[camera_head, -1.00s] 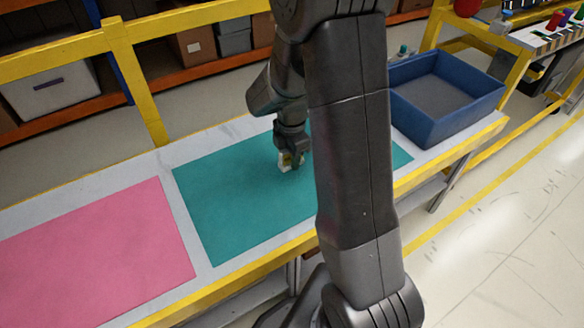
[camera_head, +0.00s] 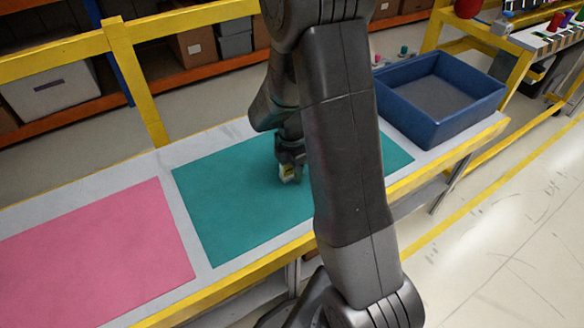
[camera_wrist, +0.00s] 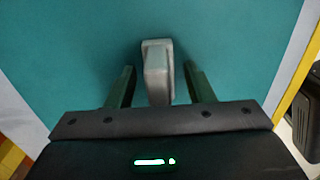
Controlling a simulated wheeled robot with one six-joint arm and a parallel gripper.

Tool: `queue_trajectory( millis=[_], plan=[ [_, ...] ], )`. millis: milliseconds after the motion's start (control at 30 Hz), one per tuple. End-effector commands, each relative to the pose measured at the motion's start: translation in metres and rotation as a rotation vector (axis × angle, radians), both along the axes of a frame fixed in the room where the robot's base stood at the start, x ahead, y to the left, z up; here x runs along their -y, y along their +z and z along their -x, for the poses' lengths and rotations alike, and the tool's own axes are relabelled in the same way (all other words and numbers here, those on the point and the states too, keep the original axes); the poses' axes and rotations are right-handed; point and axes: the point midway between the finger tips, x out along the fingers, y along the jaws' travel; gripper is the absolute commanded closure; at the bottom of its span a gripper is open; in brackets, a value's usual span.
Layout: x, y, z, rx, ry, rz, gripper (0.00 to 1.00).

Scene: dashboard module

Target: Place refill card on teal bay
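The refill card (camera_head: 287,172), a small pale block with a yellow patch in the head view, is at the teal bay (camera_head: 230,205). In the wrist view the card (camera_wrist: 157,72) looks light grey and stands on edge over the teal surface (camera_wrist: 230,40). My gripper (camera_head: 292,163) is low over the bay, pointing down. In the wrist view its two fingers (camera_wrist: 160,85) are on either side of the card, with a narrow gap showing on each side. Whether the card's lower edge touches the bay I cannot tell. My arm hides part of the bay.
A pink bay (camera_head: 95,250) lies to the left on the same bench. A blue open bin (camera_head: 440,130) stands at the right end. A yellow rail (camera_head: 130,35) runs behind the bench. The teal surface around the card is clear.

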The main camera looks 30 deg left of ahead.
Motion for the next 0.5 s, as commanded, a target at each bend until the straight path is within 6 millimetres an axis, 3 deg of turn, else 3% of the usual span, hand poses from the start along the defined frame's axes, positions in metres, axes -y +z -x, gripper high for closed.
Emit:
queue_trajectory(
  millis=[267,500],
  plan=[
    [-0.001,0.011,0.000,0.001,0.000,-0.003,0.52],
    [-0.001,0.061,-0.001,0.004,0.000,-0.005,0.52]
  ],
)
